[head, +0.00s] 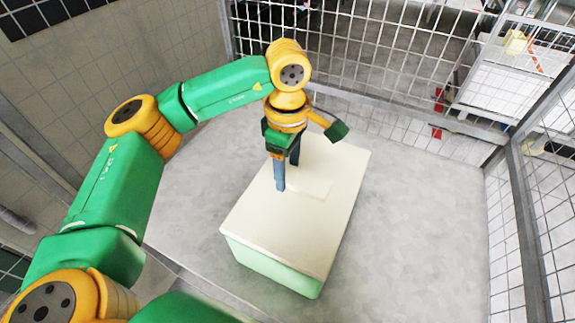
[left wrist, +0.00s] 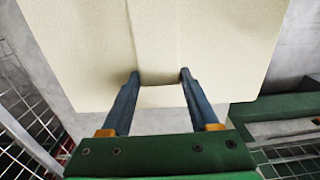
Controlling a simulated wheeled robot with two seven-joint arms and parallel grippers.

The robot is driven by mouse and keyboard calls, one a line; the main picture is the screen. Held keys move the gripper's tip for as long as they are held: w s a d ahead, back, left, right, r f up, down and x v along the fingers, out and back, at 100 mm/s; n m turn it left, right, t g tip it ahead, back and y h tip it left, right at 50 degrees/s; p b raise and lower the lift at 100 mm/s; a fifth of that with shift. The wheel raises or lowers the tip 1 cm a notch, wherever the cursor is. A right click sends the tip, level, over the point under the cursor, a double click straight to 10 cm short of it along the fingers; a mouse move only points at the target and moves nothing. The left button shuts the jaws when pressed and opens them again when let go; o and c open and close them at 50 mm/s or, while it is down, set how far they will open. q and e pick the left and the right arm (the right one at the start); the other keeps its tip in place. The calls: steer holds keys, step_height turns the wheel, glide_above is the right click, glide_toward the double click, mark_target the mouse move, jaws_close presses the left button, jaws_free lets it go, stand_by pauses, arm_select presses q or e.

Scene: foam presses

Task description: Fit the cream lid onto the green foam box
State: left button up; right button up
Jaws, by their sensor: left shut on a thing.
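The cream lid (head: 265,226) lies over the top of the green foam box (head: 270,264), roughly lined up with it; I cannot tell whether it is fully seated. Green box wall shows below the lid's near edge. My left gripper (head: 287,174) points down over the lid, its blue fingers shut on the lid's raised middle strip. In the left wrist view, the lid (left wrist: 220,50) fills the upper part and the left gripper's fingertips (left wrist: 160,76) are on either side of the strip. My right gripper is not in view.
The box stands on a grey surface (head: 430,230) with free room around it. A wire mesh fence (head: 375,60) stands behind, and a framed mesh panel (head: 545,190) is at the right. A tiled wall (head: 150,50) is at the left.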

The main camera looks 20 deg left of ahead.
arm_select(q)
steer(key=shift+f, duration=0.1)
steer(key=o, duration=1.4)
step_height(320, 180, up, 7)
steer(key=shift+r, duration=0.1)
